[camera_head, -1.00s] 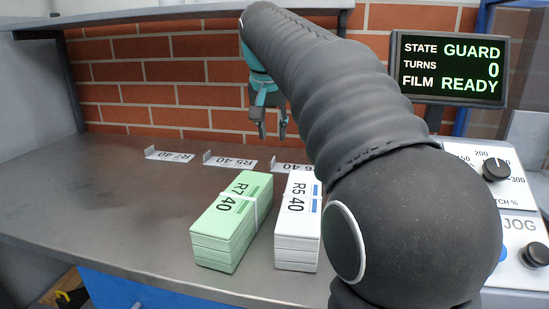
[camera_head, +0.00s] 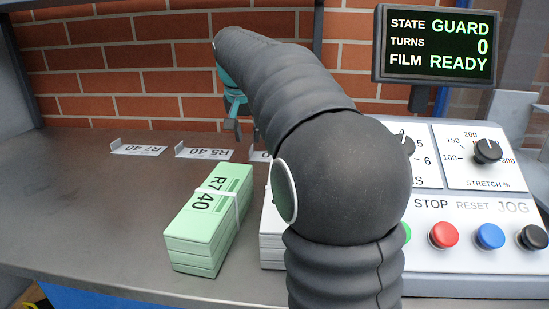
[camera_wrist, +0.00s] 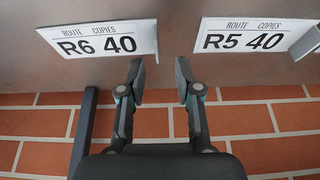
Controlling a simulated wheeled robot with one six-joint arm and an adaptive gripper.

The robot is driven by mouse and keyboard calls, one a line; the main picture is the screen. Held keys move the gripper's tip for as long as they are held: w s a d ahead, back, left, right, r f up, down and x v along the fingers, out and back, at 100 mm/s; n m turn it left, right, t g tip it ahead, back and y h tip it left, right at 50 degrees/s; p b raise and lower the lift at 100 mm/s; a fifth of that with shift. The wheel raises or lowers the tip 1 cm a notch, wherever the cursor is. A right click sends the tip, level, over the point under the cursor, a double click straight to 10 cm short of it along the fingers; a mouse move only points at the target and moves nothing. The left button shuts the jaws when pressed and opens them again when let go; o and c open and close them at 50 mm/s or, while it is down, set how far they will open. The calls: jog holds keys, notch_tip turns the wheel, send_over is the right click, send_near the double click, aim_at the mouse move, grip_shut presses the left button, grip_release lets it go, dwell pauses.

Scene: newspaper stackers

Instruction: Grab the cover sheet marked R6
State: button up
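The R6 cover sheet (camera_wrist: 98,40) is a white card marked "R6 40" at the upper left of the wrist view. In the head view only the edge of a third card (camera_head: 259,156) shows beside my arm, its mark hidden. My gripper (camera_wrist: 159,70) is open and empty, its fingertips between the R6 card and the R5 card (camera_wrist: 255,38), nearer R6. In the head view my gripper (camera_head: 234,126) hangs above the back of the table, partly behind my arm.
The R7 card (camera_head: 138,149) lies at the left of the row. A green R7 bundle (camera_head: 203,225) and a mostly hidden white bundle (camera_head: 271,250) stand in front. A brick wall (camera_head: 115,80) is behind. The control panel (camera_head: 470,262) and screen (camera_head: 435,46) are right.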

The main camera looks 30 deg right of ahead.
jog(key=shift+x, duration=2.3)
jog(key=shift+s+d, duration=0.1)
jog(key=shift+d, duration=0.1)
grip_shut()
